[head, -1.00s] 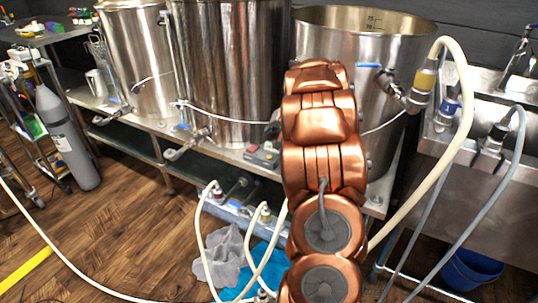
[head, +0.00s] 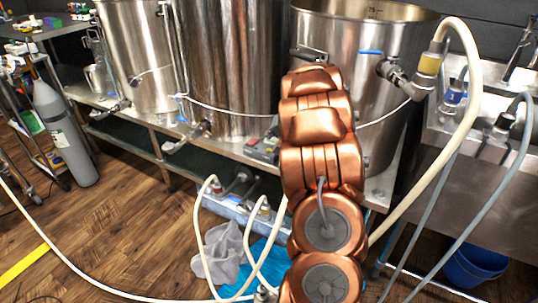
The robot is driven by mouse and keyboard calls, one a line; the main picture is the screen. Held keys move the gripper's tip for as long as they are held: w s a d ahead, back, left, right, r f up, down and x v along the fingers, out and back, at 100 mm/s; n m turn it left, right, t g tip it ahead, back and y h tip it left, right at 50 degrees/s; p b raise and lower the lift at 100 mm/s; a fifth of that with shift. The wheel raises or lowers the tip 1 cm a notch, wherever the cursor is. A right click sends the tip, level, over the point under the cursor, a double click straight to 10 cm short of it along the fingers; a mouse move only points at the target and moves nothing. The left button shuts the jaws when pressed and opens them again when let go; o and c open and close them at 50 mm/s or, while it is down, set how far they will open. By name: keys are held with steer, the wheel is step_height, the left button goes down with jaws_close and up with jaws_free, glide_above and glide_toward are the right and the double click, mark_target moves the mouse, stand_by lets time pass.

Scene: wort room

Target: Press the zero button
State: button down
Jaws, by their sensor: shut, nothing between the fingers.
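A small grey control box (head: 262,149) with red and green spots sits on the front edge of the steel kettle stand, just left of my copper arm. My arm covers its right side. It is too small here to tell which button is the zero button. My copper arm rises through the middle of the view in front of the right kettle. My gripper does not show; the arm hides that area.
Steel kettles (head: 235,70) stand on the stand, with the right kettle (head: 345,40) behind my arm. Pale hoses (head: 452,140) hang right and front. Cloths (head: 222,252) lie on the floor. A grey cylinder (head: 62,130) stands left. Wooden floor is open at left.

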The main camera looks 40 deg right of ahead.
mark_target(272, 153)
steer(key=shift+f+b, duration=1.5)
steer(key=shift+f, duration=0.4)
steer(key=shift+f, duration=0.1)
steer(key=shift+f+b, duration=0.3)
steer(key=shift+b, duration=0.25)
steer(key=shift+s+f+b, duration=0.2)
steer(key=shift+f+b, duration=0.6)
steer(key=shift+f, duration=0.1)
stand_by(0.7)
steer(key=shift+r, duration=0.2)
steer(key=shift+d+r+p, duration=0.2)
steer(key=shift+r+p, duration=0.15)
steer(key=shift+r, duration=0.15)
steer(key=shift+d+r+p, duration=0.2)
steer(key=shift+r+p, duration=0.15)
steer(key=shift+r, duration=0.15)
